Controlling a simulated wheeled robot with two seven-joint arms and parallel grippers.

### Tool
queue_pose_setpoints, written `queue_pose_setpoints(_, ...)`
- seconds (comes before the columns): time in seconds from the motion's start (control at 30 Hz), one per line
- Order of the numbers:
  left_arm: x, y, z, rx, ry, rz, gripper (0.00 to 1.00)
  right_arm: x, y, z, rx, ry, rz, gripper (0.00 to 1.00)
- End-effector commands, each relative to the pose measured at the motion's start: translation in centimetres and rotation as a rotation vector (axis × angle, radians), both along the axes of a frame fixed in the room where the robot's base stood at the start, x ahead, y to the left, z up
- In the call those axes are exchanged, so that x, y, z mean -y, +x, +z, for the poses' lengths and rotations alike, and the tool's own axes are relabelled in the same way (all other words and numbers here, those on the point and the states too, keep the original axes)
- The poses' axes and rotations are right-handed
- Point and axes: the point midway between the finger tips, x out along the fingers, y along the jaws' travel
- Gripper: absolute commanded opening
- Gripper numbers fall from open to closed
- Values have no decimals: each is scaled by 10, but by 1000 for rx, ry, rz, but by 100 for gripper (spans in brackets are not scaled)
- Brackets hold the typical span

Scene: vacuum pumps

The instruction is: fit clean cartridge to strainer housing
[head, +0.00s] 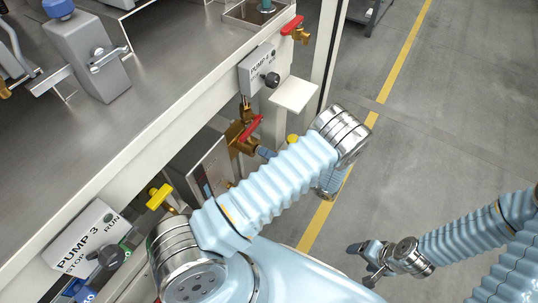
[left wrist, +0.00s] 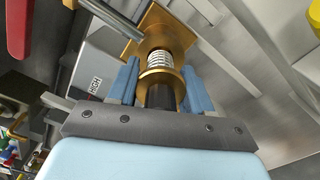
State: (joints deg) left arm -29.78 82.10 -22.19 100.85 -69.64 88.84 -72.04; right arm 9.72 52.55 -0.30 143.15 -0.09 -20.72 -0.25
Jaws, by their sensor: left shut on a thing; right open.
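In the left wrist view, my left gripper (left wrist: 160,88) is shut on the cartridge (left wrist: 160,78), with one blue finger on each side of its dark grip. The cartridge has a brass collar and a pale ribbed mesh beyond it. The mesh points at the square brass strainer housing (left wrist: 152,28); I cannot tell how far it is inside. Mesh still shows between collar and housing. In the head view, the brass housing (head: 236,137) is under the bench edge, and my left gripper (head: 265,152) is mostly hidden by my arm. My right gripper (head: 368,264) is open and empty above the floor.
Red-handled valves (head: 291,26) and a yellow-handled valve (head: 158,197) line the bench front. The PUMP 2 box (head: 258,70) and PUMP 3 box (head: 85,237) jut out there. A steel benchtop (head: 150,95) is above.

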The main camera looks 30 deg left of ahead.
Motion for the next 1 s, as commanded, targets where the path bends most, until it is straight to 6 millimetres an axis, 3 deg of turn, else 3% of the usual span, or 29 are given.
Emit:
queue_pose_setpoints(0.37, -1, 0, 0, 0, 0, 0, 16, 0, 0, 0, 0, 0, 0, 77)
queue_pose_setpoints(1.0, -20, 2, 1, 0, 1, 0, 16, 0, 0, 2, 0, 0, 0, 77)
